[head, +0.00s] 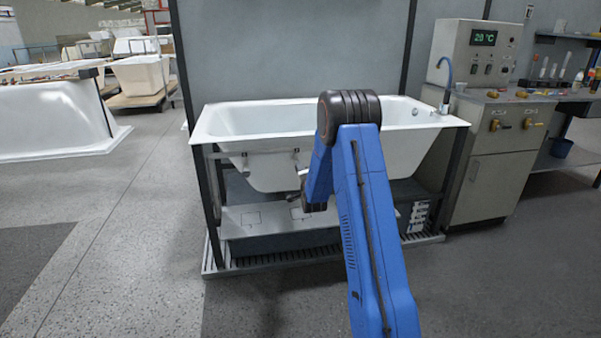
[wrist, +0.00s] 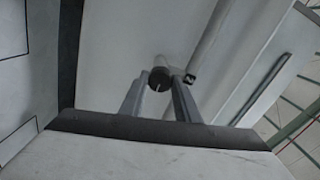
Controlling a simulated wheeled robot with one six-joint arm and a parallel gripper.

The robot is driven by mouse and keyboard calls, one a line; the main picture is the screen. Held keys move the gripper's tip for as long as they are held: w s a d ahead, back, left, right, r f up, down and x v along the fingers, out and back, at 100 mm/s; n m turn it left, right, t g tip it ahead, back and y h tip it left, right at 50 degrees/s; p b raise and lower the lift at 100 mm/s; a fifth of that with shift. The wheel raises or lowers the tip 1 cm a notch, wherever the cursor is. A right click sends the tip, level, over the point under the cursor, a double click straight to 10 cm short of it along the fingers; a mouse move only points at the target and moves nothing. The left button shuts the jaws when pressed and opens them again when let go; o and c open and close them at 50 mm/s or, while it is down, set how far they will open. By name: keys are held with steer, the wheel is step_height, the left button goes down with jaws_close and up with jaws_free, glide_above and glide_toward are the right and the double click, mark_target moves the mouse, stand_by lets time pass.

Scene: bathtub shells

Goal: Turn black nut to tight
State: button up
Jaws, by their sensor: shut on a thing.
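The black nut (wrist: 160,79) shows in the wrist view as a dark round piece at the end of a pale pipe. My gripper (wrist: 167,88) has its two grey fingers closed on the nut, one on each side. In the head view my blue arm reaches under the front of the white bathtub (head: 270,119). There the arm hides the nut and most of the gripper. How far the nut is turned cannot be told.
The tub stands in a dark frame (head: 214,205) over a grey base panel (head: 258,217). A control cabinet (head: 487,172) with a display stands at the right. More tub shells (head: 55,118) stand at the left. The floor in between is clear.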

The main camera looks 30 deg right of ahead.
steer(key=shift+d, duration=0.1)
stand_by(0.3)
steer(key=o, duration=1)
steer(key=shift+o, duration=0.2)
steer(key=v, duration=1.7)
steer(key=shift+s, duration=0.25)
steer(key=shift+r, duration=0.1)
